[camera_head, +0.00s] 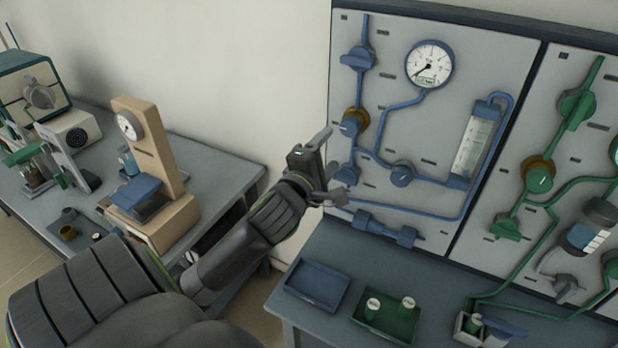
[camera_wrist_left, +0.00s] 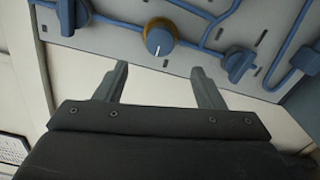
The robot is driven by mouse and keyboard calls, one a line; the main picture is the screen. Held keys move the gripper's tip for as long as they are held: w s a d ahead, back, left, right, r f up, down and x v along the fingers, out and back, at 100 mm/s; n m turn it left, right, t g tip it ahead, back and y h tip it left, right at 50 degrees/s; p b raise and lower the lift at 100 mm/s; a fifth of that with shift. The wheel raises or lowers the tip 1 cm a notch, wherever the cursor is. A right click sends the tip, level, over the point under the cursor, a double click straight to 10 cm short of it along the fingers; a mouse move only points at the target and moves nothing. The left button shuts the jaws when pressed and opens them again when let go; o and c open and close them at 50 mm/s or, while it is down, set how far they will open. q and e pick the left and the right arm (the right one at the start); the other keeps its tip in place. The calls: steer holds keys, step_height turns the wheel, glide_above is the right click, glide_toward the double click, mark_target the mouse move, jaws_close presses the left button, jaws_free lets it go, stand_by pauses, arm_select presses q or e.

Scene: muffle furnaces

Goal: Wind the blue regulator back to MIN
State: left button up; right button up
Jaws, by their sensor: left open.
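The blue regulator (camera_head: 352,122) is a round blue knob with a brass collar on the left part of the blue panel (camera_head: 445,110). In the left wrist view the regulator (camera_wrist_left: 159,38) faces me, with a white line on its face; no MIN mark is readable. My left gripper (camera_head: 333,163) is open and empty, just in front of the panel and below left of the knob in the head view. In the left wrist view its two fingers (camera_wrist_left: 159,72) stand apart, with the knob beyond and between them, not touching. My right gripper is out of view.
A dial gauge (camera_head: 429,64), blue valve handles (camera_head: 358,58) and a flow tube (camera_head: 474,146) share the panel. A green-piped panel (camera_head: 560,150) stands at right. Below are a blue tray (camera_head: 317,284) and a green tray (camera_head: 386,322). A side bench (camera_head: 215,170) stands left.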

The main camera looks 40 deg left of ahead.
arm_select(q)
steer(key=p+v, duration=0.2)
steer(key=v, duration=0.5)
steer(key=shift+s, duration=0.4)
steer(key=shift+d, duration=0.1)
